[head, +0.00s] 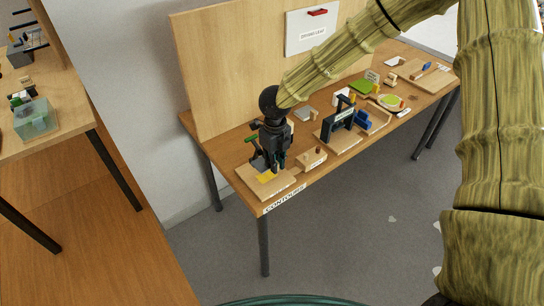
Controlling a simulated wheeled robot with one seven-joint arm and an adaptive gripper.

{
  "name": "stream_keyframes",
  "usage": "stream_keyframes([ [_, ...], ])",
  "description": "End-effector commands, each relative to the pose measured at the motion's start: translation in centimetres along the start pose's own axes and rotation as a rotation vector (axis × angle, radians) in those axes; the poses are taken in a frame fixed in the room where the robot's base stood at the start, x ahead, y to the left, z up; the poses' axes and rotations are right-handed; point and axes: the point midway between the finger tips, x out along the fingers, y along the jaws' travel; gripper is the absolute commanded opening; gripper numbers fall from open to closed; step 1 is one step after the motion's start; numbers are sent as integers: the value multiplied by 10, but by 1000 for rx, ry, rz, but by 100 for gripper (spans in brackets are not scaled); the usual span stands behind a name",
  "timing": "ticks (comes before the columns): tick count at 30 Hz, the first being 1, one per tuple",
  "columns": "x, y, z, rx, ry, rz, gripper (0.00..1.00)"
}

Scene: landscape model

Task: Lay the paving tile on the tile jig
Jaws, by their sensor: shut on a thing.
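My gripper (272,166) points down over a light wooden board (285,186) at the near left corner of the long table. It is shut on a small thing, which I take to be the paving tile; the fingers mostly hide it. A yellow patch (266,178) shows on the board just below the fingertips. I cannot tell whether this board is the tile jig, or whether the held thing touches it. A grey piece and a green-handled item (252,142) show just left of the gripper.
A small wooden block (311,159) stands right of the board. Further right are a dark upright frame with blue parts (341,122), a green pad (361,87) and a round tray (390,102). A wooden back panel (225,75) rises behind. Another table (70,115) is at left.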

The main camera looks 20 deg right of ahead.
Motion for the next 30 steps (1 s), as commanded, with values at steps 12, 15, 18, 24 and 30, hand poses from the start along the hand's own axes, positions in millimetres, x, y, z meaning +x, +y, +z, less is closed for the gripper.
stream_keyframes([
  [12, -3, 3, 6, 57, -5, -2, 0],
  [15, -3, 3, 7, 56, -6, -2, 0],
  [18, -2, 3, 7, 56, -7, -1, 0],
  [24, 4, 2, 7, 57, -8, -1, 0],
  [30, 18, 0, 5, 59, -6, -2, 0],
])
